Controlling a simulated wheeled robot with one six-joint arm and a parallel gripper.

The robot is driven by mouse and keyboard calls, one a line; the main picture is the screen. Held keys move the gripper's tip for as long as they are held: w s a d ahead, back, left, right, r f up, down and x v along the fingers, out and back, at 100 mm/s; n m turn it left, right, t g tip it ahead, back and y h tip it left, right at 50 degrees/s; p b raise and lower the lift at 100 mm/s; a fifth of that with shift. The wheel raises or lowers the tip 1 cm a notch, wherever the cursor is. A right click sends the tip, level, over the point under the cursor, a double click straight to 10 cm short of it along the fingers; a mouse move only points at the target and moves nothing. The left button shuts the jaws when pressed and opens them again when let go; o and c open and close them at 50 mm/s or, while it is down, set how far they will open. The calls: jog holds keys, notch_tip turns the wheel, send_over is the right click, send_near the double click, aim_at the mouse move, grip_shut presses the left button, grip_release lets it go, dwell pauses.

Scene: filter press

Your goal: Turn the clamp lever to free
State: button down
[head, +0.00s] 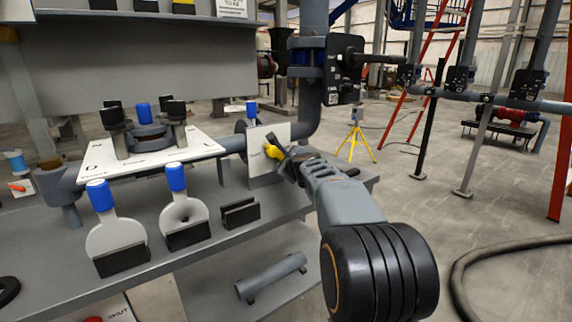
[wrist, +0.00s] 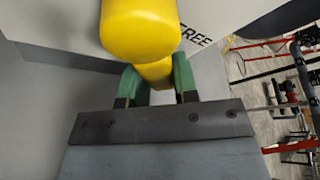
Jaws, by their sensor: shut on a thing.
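The clamp lever (head: 273,152) is yellow and stands in front of a white plate (head: 262,139) on the bench pipe. In the wrist view the yellow lever (wrist: 140,32) fills the top middle, and its thinner part passes between my fingers. My gripper (wrist: 157,84) has green finger pads on either side of that thinner part and is shut on it. The word FREE shows on the plate just right of the lever. In the head view my gripper (head: 282,156) partly covers the lever, and the fingertips are hard to make out.
Two blue-handled plates (head: 115,237) (head: 188,217) stand in black holders on the grey bench, left of my arm. A black block (head: 241,212) stands nearer the lever. A thick vertical pipe (head: 310,100) rises behind the plate.

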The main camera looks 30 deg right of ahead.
jog(key=c, duration=0.9)
grip_release()
jog(key=shift+p+v, duration=0.95)
jog(key=shift+v, duration=5.95)
jog(key=shift+f, duration=0.1)
jog(key=s+a+r+n+g+y+p, duration=0.25)
jog(key=a+r+n+p, duration=0.25)
jog(key=a+n+p, duration=0.4)
jog(key=s+a+r+n+g+p, duration=0.1)
jog(key=s+a+n+g+p, duration=0.1)
jog(key=s+n+p, duration=0.3)
jog(key=s+a+r+n+g+p, duration=0.2)
jog(key=s+n+p, duration=0.4)
jog(key=p, duration=0.3)
jog(key=s+a+r+n+g+p, duration=0.2)
jog(key=s+n+g+p, duration=0.2)
jog(key=n+p, duration=0.3)
jog(key=shift+s+a+r+n+g+h+p, duration=0.1)
jog(key=shift+s+a+n+g+h+p, duration=0.1)
jog(key=shift+s+n, duration=0.15)
jog(key=shift+s+a+r+n+g+h+p, duration=0.1)
jog(key=shift+s+n+p, duration=0.15)
jog(key=shift+s, duration=0.15)
